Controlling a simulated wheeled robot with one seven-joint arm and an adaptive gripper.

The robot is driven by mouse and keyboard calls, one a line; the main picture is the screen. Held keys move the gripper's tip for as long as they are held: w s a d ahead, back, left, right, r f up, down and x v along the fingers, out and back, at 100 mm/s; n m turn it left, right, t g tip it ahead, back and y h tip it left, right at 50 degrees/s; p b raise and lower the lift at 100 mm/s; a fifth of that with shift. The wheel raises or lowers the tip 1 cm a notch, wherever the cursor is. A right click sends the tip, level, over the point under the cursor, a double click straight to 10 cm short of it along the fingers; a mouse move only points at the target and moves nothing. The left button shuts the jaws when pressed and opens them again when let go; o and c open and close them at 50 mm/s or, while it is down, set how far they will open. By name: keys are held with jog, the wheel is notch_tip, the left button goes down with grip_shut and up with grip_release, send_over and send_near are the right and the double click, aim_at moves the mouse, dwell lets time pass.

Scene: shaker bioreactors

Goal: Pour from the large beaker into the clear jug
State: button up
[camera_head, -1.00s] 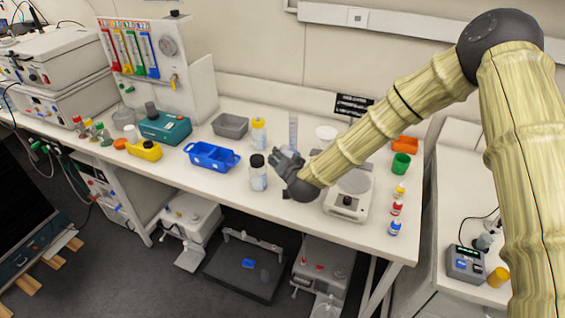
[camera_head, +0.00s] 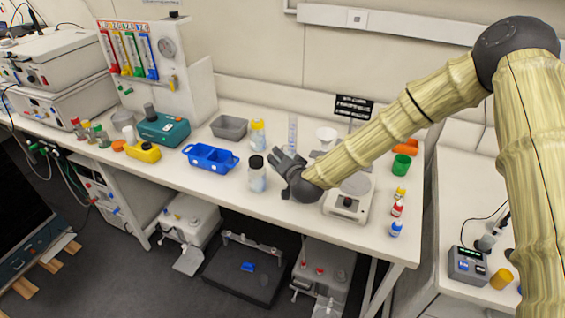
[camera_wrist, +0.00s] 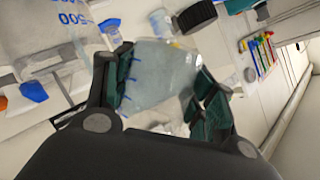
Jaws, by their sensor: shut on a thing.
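My gripper (camera_head: 285,163) is above the front middle of the bench, right of the black-capped bottle. In the wrist view my gripper (camera_wrist: 165,95) is shut on a clear vessel with blue graduation ticks (camera_wrist: 152,75), apparently the large beaker. It looks tilted in that view; its contents and rim are not clear. Another clear vessel marked "500" in blue (camera_wrist: 70,28) fills the upper left of the wrist view; I cannot tell whether it is the clear jug. In the head view my arm and hand hide much of this area.
The black-capped bottle (camera_head: 257,178) stands close left of my gripper. A blue tray (camera_head: 211,158) lies further left, a graduated cylinder (camera_head: 292,132) stands behind, and a balance (camera_head: 347,205) is to the right. Small capped bottles (camera_head: 396,208) line the right edge.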

jog(key=shift+m+y+b, duration=0.9)
jog(key=shift+m+b, duration=0.4)
jog(key=shift+b, duration=1.35)
jog(key=shift+w+d+r+m+y+b, duration=0.15)
jog(key=shift+m+y+b, duration=0.3)
jog(key=shift+b, duration=0.85)
jog(key=shift+s+d+r+m+y+b, duration=0.15)
jog(key=shift+m+b, duration=0.45)
jog(key=shift+b, duration=0.75)
jog(key=shift+w+d+r+m+y+b, duration=0.15)
jog(key=shift+m+y+b, duration=0.35)
jog(key=shift+b, duration=0.8)
dwell(1.4)
